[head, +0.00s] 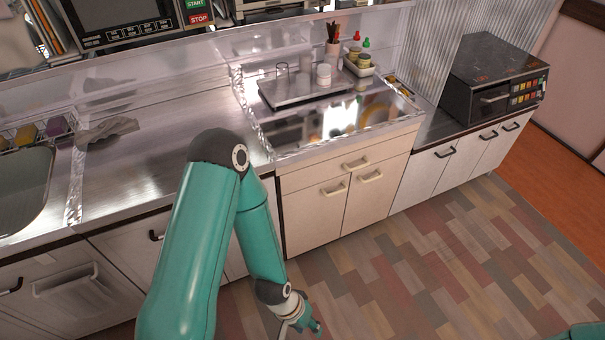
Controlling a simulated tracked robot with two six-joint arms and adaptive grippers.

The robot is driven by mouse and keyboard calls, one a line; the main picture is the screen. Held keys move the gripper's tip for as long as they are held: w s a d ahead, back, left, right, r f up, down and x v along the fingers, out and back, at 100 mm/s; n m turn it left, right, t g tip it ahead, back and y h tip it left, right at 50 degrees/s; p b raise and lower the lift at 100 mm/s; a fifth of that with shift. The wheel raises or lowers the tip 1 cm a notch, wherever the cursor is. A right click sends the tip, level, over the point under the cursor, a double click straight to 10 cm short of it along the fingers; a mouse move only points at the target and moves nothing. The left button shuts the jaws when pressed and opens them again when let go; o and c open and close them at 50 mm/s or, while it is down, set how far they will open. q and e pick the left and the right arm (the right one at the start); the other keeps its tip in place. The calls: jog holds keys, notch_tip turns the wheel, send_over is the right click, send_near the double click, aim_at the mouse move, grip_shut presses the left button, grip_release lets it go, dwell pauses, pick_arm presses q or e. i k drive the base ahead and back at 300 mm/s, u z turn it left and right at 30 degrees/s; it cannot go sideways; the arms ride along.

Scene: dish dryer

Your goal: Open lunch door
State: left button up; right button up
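My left arm comes in over the counter and hangs down. Its gripper (300,326) is low at the bottom edge of the head view, in front of the floor and apart from the cabinets. Its fingertips are partly cut off, so I cannot tell whether it is open. My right gripper is out of view. I cannot tell which door is the lunch door. A dark appliance (492,82) with coloured buttons and a front handle stands on the right counter, its front closed. A microwave-like appliance (125,22) with START and STOP keys sits at the upper left.
A beige cabinet (313,216) with handles stands below the foil-edged counter, its doors shut. A tray (300,91) with jars and a utensil holder (333,47) is on top. A sink (24,190) is left. The patterned floor (450,270) is clear.

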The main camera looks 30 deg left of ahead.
aim_at(313, 217)
jog(key=u, duration=0.4)
jog(key=i, duration=0.9)
jog(key=u, duration=0.6)
jog(key=k, duration=0.8)
jog(key=u, duration=0.25)
jog(key=i, duration=0.8)
jog(key=z, duration=0.15)
